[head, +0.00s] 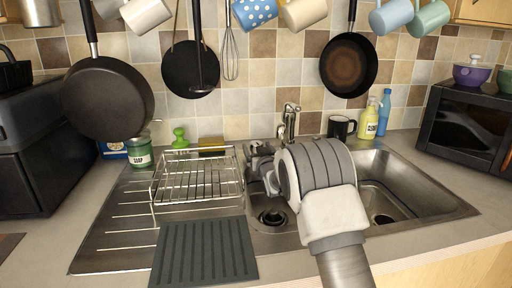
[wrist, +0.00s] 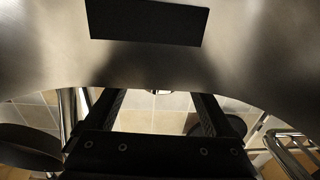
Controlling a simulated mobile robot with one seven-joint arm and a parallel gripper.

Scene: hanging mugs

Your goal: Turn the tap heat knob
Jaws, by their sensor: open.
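The metal tap (head: 290,120) stands upright behind the sink, against the tiled wall. Its lower part is hidden by my arm, and I cannot make out the heat knob clearly. My gripper (head: 262,165) is over the left sink basin, just in front and left of the tap's base. In the wrist view my gripper (wrist: 160,97) shows two dark fingers spread apart, with wall tiles seen between them. A small pale, shiny piece (wrist: 161,91) shows between the fingers; I cannot tell whether it is part of the tap. Nothing is held.
A wire dish rack (head: 198,180) stands left of the gripper, with a dark ridged mat (head: 203,255) in front. A black mug (head: 340,127) and yellow soap bottle (head: 369,121) stand behind the sink (head: 430,195). Pans (head: 108,98) and mugs (head: 254,12) hang above.

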